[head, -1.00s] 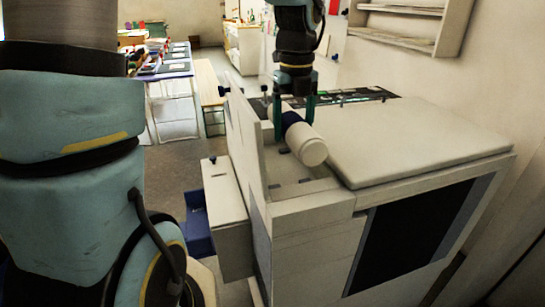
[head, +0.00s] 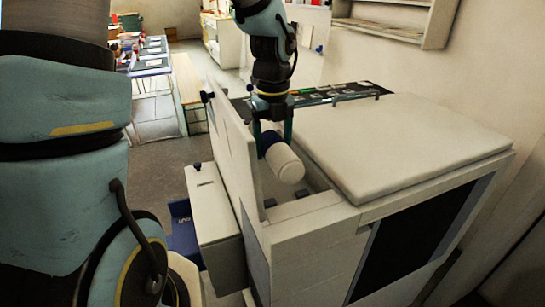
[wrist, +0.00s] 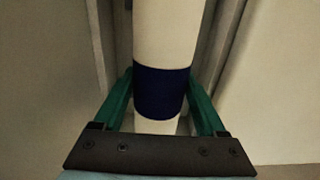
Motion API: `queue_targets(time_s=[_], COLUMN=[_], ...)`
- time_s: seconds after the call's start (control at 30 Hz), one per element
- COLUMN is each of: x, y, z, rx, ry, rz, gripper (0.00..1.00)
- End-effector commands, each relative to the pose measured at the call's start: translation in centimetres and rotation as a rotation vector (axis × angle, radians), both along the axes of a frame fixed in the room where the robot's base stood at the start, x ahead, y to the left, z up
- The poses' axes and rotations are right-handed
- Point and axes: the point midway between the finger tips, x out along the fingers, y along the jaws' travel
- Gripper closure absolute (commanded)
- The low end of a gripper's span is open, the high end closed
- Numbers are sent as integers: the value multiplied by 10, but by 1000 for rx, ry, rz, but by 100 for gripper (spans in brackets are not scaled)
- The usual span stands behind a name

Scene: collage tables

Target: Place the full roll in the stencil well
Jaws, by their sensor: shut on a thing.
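The full roll is a thick white cylinder (head: 287,165) with a dark blue band around its middle. My gripper (head: 272,143) is shut on the roll at the blue band, one green finger on each side; the band also shows in the wrist view (wrist: 161,90). The roll hangs over the well (head: 303,187), a recess in the white machine between its upright side panel and the padded lid. The roll's near end tilts toward the camera. Its far end is hidden by the gripper in the head view. I cannot tell whether the roll touches the well floor.
The upright panel (head: 232,150) stands close on the left of the roll. The raised white lid (head: 395,150) lies close on its right. A side box (head: 215,215) and a blue bin (head: 183,232) are at the left. Tables (head: 150,65) and a bench stand behind.

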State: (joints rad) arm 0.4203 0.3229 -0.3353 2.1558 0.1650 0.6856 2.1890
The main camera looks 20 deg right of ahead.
Motion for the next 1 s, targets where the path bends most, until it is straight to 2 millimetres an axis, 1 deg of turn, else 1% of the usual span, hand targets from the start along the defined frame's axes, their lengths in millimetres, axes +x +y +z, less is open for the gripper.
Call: queue_targets(time_s=[0.1, 0.23, 0.57, 1.0], x=[-1, -1, 0, 0], y=[0, 0, 0, 0], z=[-18, -31, -34, -45], rx=[3, 2, 0, 0], ry=[4, 2, 0, 1], rz=[-2, 0, 0, 0], gripper=[96, 96, 96, 96])
